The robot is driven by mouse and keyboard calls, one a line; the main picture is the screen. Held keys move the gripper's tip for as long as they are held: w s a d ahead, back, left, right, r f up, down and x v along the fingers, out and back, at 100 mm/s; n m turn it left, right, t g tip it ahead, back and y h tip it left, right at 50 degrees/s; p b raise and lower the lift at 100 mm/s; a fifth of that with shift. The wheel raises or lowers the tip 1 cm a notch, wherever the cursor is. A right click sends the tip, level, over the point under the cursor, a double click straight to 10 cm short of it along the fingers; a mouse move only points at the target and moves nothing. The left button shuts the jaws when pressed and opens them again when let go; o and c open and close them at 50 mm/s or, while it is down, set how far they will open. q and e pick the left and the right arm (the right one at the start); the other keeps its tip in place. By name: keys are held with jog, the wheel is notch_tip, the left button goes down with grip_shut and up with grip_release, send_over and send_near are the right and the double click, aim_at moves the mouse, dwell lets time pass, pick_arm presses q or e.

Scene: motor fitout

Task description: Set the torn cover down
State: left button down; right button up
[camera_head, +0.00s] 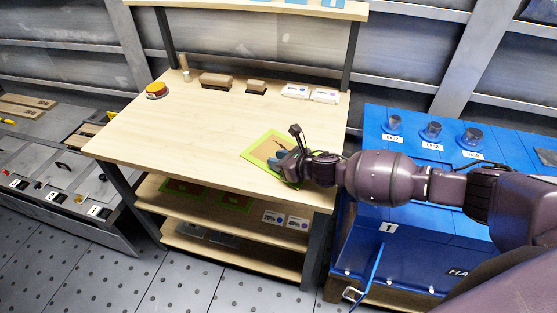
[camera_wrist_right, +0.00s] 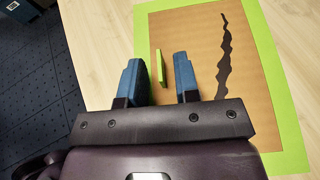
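The torn cover (camera_head: 262,148), a brown panel with a bright green border, lies on the wooden workbench (camera_head: 180,130) near its front right edge. In the right wrist view the cover (camera_wrist_right: 265,75) shows a jagged black tear, and it looks flat on the wood. A thin green tab (camera_wrist_right: 158,68) stands up from the cover. My right gripper (camera_head: 287,162) is over the cover and hides part of it. In the wrist view the blue fingers of the right gripper (camera_wrist_right: 158,72) are apart, on either side of the tab, with gaps visible. My left gripper is out of view.
Brown blocks (camera_head: 216,80), white boxes (camera_head: 310,94) and a yellow-and-red round item (camera_head: 156,90) stand along the bench's back. More green-edged panels (camera_head: 235,202) lie on the lower shelf. A blue cabinet (camera_head: 385,150) stands at the right. The bench's middle is clear.

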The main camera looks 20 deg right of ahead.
jog(key=shift+s+d+r, duration=0.15)
jog(key=shift+s+r, duration=0.05)
jog(key=shift+r, duration=0.1)
jog(key=p+v, duration=0.1)
jog(key=v, duration=0.9)
jog(key=shift+s+d+p, duration=0.25)
jog(key=shift+s+p, duration=0.05)
jog(key=shift+s+d+r, duration=0.1)
jog(key=shift+s+r, duration=0.05)
jog(key=shift+s, duration=0.15)
jog(key=s+a+f+m+t+h, duration=0.1)
jog(key=s+a+f+m, duration=0.3)
jog(key=m, duration=0.5)
jog(key=s+a+f+m, duration=0.15)
jog(key=s+m, duration=0.35)
jog(key=m, duration=0.5)
jog(key=s+d+f+m+h, duration=0.3)
jog(key=s+m, duration=0.4)
jog(key=m, duration=0.4)
jog(key=s+d+f+m+h, duration=0.2)
jog(key=s+m, duration=0.5)
jog(key=m, duration=0.4)
jog(key=d+h, duration=0.1)
jog(key=d, duration=0.1)
jog(key=shift+s+d+f+m+g, duration=0.3)
jog(key=shift+s+d+f+g, duration=0.05)
jog(key=shift+d+f+g, duration=0.05)
